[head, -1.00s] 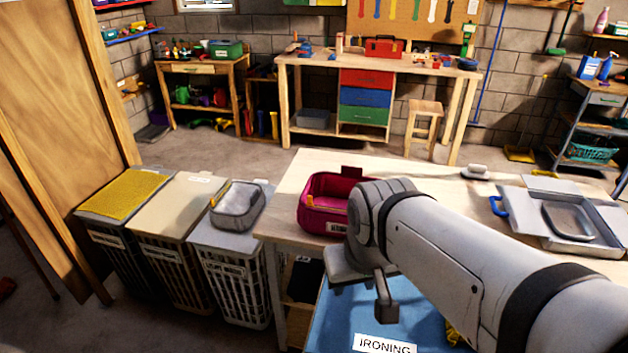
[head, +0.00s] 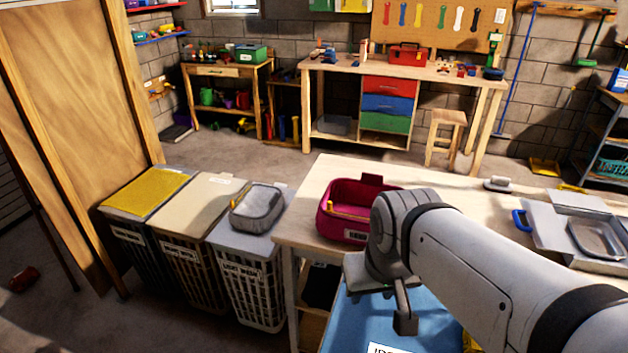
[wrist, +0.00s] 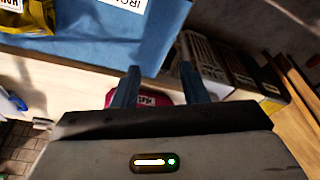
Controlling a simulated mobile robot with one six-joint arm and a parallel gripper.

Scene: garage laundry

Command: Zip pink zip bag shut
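The pink zip bag (head: 340,232) stands upright on the pale wooden table, near its left end, in the head view. Its top is open, its inside shows, and a yellow pull sits at its left rim. My arm hides its right side. My gripper (head: 382,300) is in front of the bag, over the table's near side, apart from it as far as I can see. In the wrist view my gripper (wrist: 160,70) has its two fingers spread with nothing between them. A bit of the pink bag with its label (wrist: 147,100) shows beyond the fingers.
A blue ironing bin (head: 350,330) hangs or stands at the table's near side, below my gripper. A grey open case (head: 575,225) lies at the table's right. Lidded hampers, one bearing a grey zip bag (head: 257,207), stand to the left. The table behind the pink bag is clear.

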